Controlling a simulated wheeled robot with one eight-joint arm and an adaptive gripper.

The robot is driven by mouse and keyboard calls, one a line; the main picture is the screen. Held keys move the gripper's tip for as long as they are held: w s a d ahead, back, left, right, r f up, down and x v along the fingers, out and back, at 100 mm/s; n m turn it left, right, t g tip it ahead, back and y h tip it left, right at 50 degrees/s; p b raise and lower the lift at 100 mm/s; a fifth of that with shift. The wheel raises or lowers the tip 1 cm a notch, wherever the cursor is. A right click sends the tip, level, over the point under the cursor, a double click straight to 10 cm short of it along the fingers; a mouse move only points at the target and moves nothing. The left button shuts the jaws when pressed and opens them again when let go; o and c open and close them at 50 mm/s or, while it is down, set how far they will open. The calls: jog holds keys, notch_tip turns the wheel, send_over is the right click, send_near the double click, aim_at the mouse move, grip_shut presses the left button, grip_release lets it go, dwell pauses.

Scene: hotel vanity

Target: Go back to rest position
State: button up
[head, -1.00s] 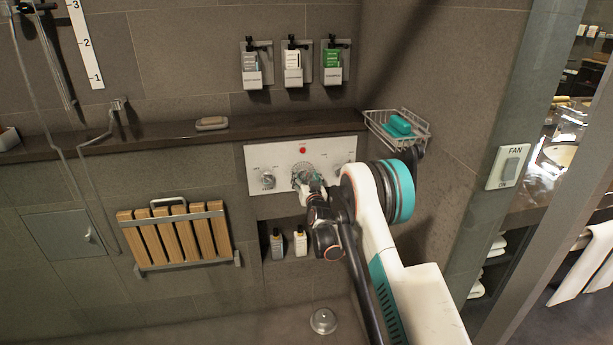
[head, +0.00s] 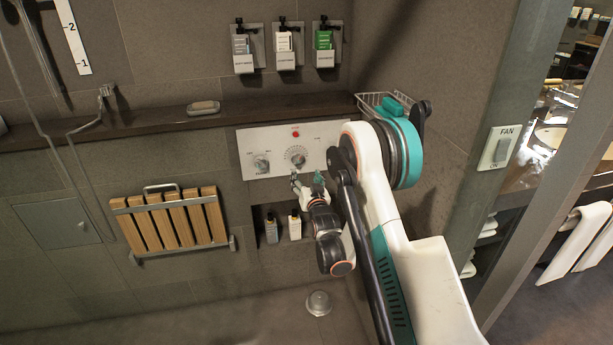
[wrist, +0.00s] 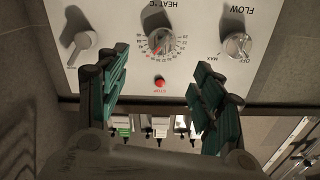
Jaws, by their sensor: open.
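My gripper (head: 307,180) is open and empty, in front of and a little below the white shower control panel (head: 262,165) on the tiled wall. In the head view the panel's dial (head: 296,157) and left knob (head: 261,163) are clear of the fingers. My arm hides the panel's right end. In the wrist view the panel appears upside down beyond the two teal fingers of my gripper (wrist: 159,95). The heat dial (wrist: 160,42), the flow knob (wrist: 237,46), a lever knob (wrist: 82,47) and a red button (wrist: 159,82) show there, untouched.
A ledge (head: 130,123) with a soap dish (head: 203,107) runs above the panel. A wire basket (head: 370,103) is close behind my arm. A niche with bottles (head: 294,225) lies below my gripper. A folded slatted seat (head: 172,222) is at left. The fan switch plate (head: 499,148) is at right.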

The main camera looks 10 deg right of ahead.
jog(key=shift+r, duration=0.1)
jog(key=s+r+n+g, duration=0.1)
jog(key=s+r+g, duration=0.4)
jog(key=s+r, duration=1.15)
jog(key=s+n+g, duration=0.1)
jog(key=s+g, duration=0.4)
jog(key=s, duration=2.7)
jog(key=shift+a+f+g, duration=0.2)
jog(key=shift+f+g, duration=0.05)
jog(key=shift+g, duration=0.15)
